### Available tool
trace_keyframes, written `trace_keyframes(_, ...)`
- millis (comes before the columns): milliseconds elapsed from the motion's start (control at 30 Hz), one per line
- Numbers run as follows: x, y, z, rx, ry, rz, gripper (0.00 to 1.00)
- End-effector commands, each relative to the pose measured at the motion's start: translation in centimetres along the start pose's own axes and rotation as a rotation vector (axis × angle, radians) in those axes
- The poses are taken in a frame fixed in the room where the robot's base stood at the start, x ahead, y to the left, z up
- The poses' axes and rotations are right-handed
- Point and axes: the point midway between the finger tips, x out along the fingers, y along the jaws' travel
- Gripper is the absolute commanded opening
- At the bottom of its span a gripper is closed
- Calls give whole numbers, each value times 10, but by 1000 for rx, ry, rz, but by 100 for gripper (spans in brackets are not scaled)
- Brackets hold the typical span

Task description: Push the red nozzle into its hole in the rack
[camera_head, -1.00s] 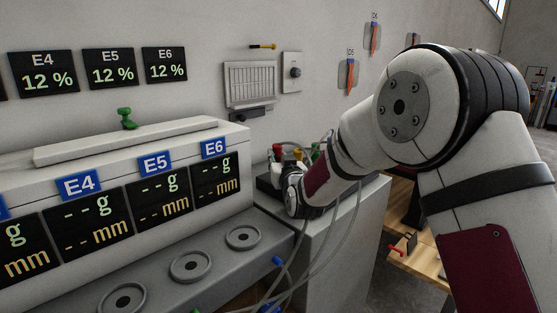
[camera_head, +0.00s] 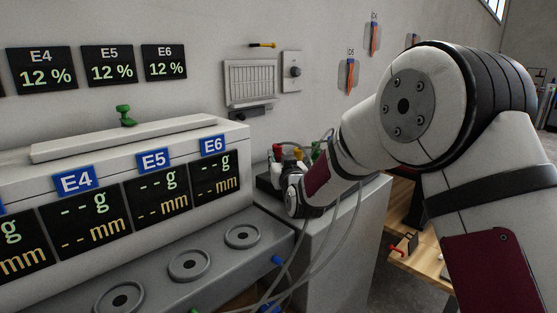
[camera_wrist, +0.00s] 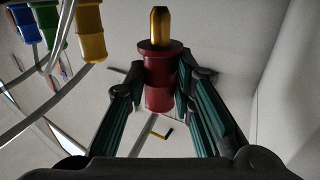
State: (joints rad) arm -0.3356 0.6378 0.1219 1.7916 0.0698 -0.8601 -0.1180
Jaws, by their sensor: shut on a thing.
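The red nozzle (camera_wrist: 158,75) has a red collar and body and a brass tip. In the wrist view it is between the fingers of my gripper (camera_wrist: 160,92), which is shut on it. The tip points to the top of that picture and is clear of the fingers. In the head view a red piece (camera_head: 277,152), apparently this nozzle, shows above the dark rack (camera_head: 265,180) at the left of my wrist. My fingers are hidden there. The red nozzle's hole is not visible in either view, so I cannot tell how the tip lies to it.
Yellow (camera_wrist: 91,35), green (camera_wrist: 50,20) and blue (camera_wrist: 25,25) nozzles with hoses stand to one side of my gripper in the wrist view. Loose hoses hang before the grey pedestal (camera_head: 335,240). The grey machine (camera_head: 120,180) stands left of it, the wall behind.

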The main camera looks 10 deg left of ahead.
Motion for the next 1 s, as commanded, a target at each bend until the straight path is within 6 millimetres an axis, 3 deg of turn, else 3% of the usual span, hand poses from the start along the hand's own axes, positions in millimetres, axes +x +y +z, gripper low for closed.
trace_keyframes(733, 0, 0, 17, 0, 0, 0, 0)
trace_keyframes(1000, 0, 0, 12, 0, 1, 0, 0)
